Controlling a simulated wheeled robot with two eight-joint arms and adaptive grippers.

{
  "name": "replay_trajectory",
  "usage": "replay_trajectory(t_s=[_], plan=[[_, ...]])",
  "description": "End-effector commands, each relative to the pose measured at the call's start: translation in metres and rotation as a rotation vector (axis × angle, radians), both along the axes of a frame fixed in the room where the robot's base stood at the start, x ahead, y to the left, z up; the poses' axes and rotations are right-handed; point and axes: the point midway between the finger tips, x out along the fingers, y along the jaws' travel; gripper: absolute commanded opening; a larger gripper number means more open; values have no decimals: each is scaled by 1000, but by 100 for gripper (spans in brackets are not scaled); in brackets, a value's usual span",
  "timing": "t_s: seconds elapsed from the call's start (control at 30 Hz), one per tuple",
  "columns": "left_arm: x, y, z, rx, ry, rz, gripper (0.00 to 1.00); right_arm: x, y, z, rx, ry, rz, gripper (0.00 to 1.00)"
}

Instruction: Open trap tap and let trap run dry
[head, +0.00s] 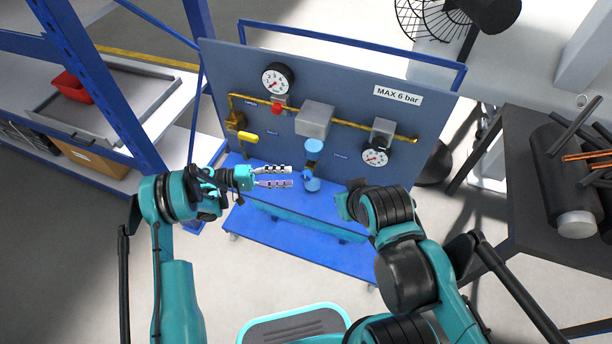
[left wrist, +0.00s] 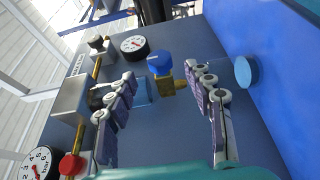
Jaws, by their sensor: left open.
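My left gripper (head: 291,177) is open and empty just left of the tap. In the left wrist view the knob appears between the two spread fingers (left wrist: 166,80), with no clear contact.
The panel (head: 350,70) carries a brass pipe, an upper gauge (head: 277,79), a lower gauge (head: 375,157), a red knob (head: 277,108) and a yellow handle (head: 248,137). A blue base (head: 300,245) stands below. A dark table (head: 500,150) with cylinders is at right.

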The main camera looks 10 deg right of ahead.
Motion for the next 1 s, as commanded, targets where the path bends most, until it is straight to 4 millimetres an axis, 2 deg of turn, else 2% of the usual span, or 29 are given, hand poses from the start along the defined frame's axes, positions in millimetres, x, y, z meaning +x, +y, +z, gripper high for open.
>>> replay_trajectory(t_s=[0.4, 0.53, 0.8, 1.0], plan=[[-13, -61, -2, 1, 0, -1, 53, 0, 0, -21, 0, 0, 0, 0], [-14, -70, -1, 1, 0, -1, 53, 0, 0, -22, 0, 0, 0, 0], [-14, -71, 0, 1, 0, 1, 53, 0, 0, -22, 0, 0, 0, 0], [-14, -71, 0, 1, 0, 1, 2, 0, 0, -22, 0, 0, 0, 0]])
